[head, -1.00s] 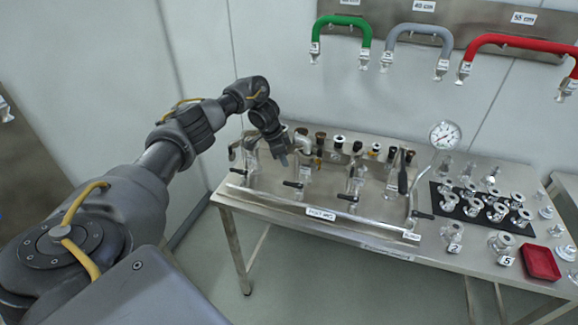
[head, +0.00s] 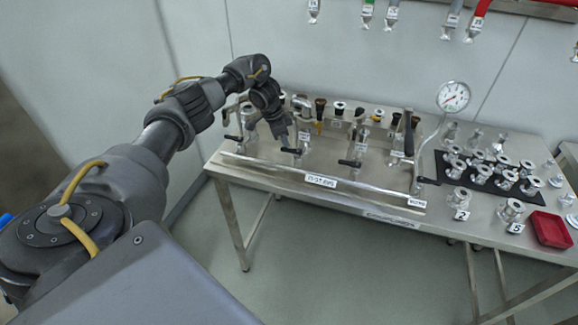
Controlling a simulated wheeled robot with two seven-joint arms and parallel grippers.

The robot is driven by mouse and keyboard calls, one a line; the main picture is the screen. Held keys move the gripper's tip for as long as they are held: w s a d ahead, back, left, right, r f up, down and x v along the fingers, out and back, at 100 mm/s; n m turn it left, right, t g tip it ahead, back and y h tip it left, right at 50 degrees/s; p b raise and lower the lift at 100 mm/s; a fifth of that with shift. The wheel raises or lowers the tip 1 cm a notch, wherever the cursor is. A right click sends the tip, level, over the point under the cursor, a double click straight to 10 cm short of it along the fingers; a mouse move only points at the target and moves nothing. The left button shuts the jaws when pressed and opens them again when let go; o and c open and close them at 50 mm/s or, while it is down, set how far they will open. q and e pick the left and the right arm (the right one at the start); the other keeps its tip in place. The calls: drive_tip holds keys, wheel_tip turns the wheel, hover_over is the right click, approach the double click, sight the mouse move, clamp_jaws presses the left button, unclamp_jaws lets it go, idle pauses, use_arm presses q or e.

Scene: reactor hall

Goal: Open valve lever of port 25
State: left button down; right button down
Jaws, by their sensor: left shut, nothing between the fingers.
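My left gripper (head: 284,140) points down over the left part of the valve manifold on the steel table. Its fingers are shut with nothing between them. The fingertips are just above or beside a black valve lever (head: 291,151); I cannot tell whether they touch it. Other black levers show to its left (head: 233,138) and right (head: 350,163), and one at the right end (head: 428,181). The port numbers are too small to read, so I cannot tell which lever belongs to port 25. My gripper and wrist hide part of the manifold. My right gripper is not in view.
A pressure gauge (head: 453,97) rises at the manifold's right. Further right are a black mat (head: 447,168) with several metal fittings and a red tray (head: 551,230). Hose ends hang from a wall rack above. The table's front edge (head: 300,192) is clear.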

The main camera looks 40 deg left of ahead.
use_arm(q)
drive_tip(key=shift+f+b, duration=0.35)
drive_tip(key=shift+f, duration=0.25)
drive_tip(key=shift+s+a+r, duration=0.1)
drive_tip(key=shift+s, duration=0.5)
drive_tip(key=shift+s+p, duration=0.3)
drive_tip(key=shift+s, duration=0.4)
drive_tip(key=shift+s+d, duration=0.65)
drive_tip(key=shift+s, duration=0.3)
drive_tip(key=shift+s+d+r+p, duration=0.2)
drive_tip(key=shift+d+p, duration=0.05)
drive_tip(key=shift+p, duration=0.2)
drive_tip(key=s+d+p, duration=0.1)
drive_tip(key=p, duration=0.1)
drive_tip(key=shift+s+d+p, duration=0.1)
drive_tip(key=shift+d+p, duration=0.25)
drive_tip(key=shift+p, duration=0.05)
drive_tip(key=shift+s+d+p, duration=0.15)
drive_tip(key=shift+d+p, duration=0.7)
drive_tip(key=shift+p, duration=0.15)
drive_tip(key=shift+f, duration=0.2)
drive_tip(key=shift+a, duration=0.65)
wheel_tip(320, 180, up, 7)
drive_tip(key=p, duration=0.6)
